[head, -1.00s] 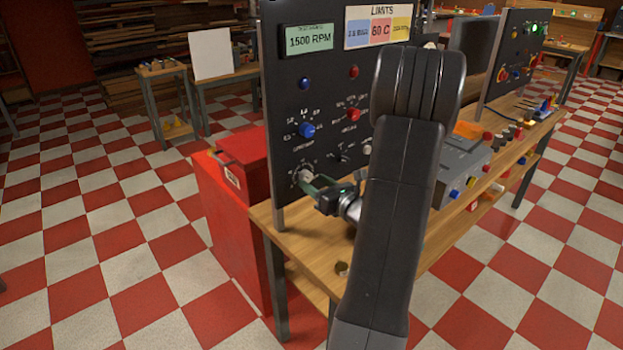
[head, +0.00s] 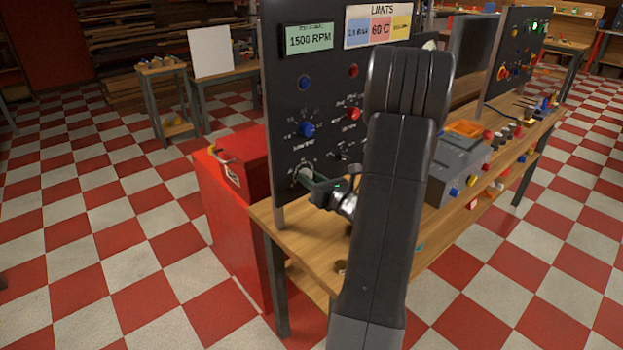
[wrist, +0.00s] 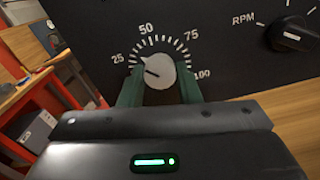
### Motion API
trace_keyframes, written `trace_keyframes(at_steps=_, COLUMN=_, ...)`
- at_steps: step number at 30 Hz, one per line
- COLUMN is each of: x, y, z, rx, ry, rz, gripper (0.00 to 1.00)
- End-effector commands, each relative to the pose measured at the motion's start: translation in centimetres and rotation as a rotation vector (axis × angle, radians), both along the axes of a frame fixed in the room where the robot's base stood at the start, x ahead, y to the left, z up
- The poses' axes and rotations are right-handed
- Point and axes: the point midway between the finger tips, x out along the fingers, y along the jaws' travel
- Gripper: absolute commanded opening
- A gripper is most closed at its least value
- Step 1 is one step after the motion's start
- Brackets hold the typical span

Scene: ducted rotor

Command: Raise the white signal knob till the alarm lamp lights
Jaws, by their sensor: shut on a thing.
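The white signal knob (wrist: 160,72) sits on the black panel inside a scale marked 25, 50, 75 and 100. Its tip points up and left, between 25 and 50, and a short dark mark shows on its face. My gripper (wrist: 159,88) is shut on it, one green finger on each side. In the head view my gripper (head: 309,182) reaches the panel's lower left, partly covering the knob. A blue lamp (head: 304,83) and a red lamp (head: 353,70) on the panel look unlit. I cannot tell which is the alarm lamp.
A black RPM knob (wrist: 292,34) is to the right of the white one. Blue (head: 307,129) and red (head: 353,114) knobs sit above on the panel. A display (head: 309,39) reads 1500 RPM. A red cabinet (head: 222,215) stands left of the wooden bench (head: 305,240).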

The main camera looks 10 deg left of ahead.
Motion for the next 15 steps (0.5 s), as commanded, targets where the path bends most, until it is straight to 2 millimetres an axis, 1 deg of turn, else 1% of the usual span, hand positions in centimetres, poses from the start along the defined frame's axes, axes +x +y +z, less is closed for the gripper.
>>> trace_keyframes(at_steps=6, x=0.01, y=-0.02, z=0.08, rx=0.069, ry=0.088, rz=-0.001, gripper=0.07)
trace_keyframes(at_steps=14, x=0.01, y=-0.02, z=0.02, rx=0.072, ry=0.092, rz=-0.001, gripper=0.07)
trace_keyframes(at_steps=15, x=0.01, y=-0.02, z=0.02, rx=0.072, ry=0.092, rz=-0.001, gripper=0.34)
